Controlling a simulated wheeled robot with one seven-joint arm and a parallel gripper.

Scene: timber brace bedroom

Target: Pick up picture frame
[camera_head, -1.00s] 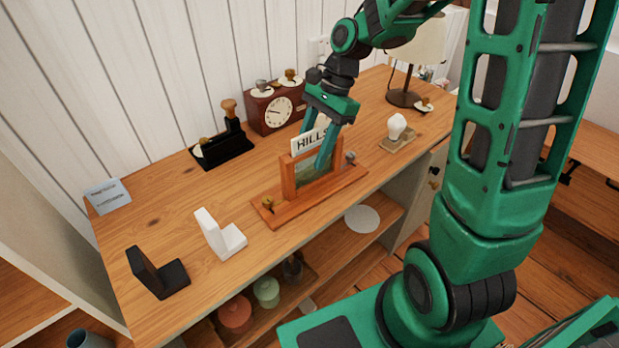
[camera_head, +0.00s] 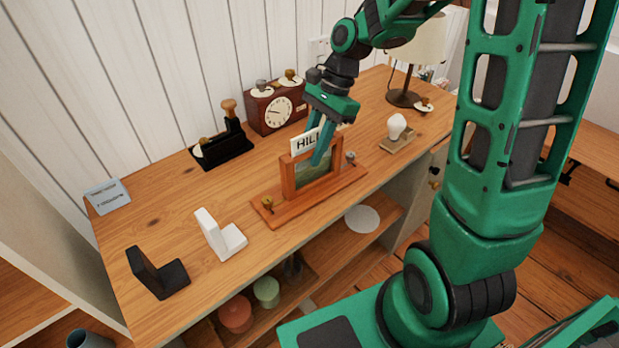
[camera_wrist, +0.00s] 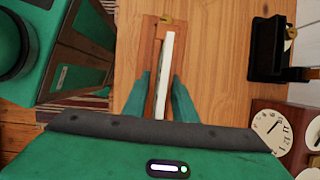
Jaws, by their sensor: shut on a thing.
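The picture frame (camera_head: 288,178) is a wooden upright frame on a flat wooden base with small brass knobs, holding a landscape picture and a white card (camera_head: 304,143) lettered "HILL" where visible. It stands upright on the wooden desk. My gripper (camera_head: 318,160) reaches down from above, shut on the frame's upper part, with a finger across its front that hides part of the card and picture. In the wrist view the frame (camera_wrist: 154,72) and the white card edge (camera_wrist: 166,75) run between my two fingers (camera_wrist: 160,98).
On the desk (camera_head: 160,215) stand a red-brown clock (camera_head: 275,112), a black stamp holder (camera_head: 222,148), white (camera_head: 220,238) and black (camera_head: 158,275) bookends, a bulb-shaped object on a base (camera_head: 396,130) and a lamp (camera_head: 405,95). Pots sit on the shelf below.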

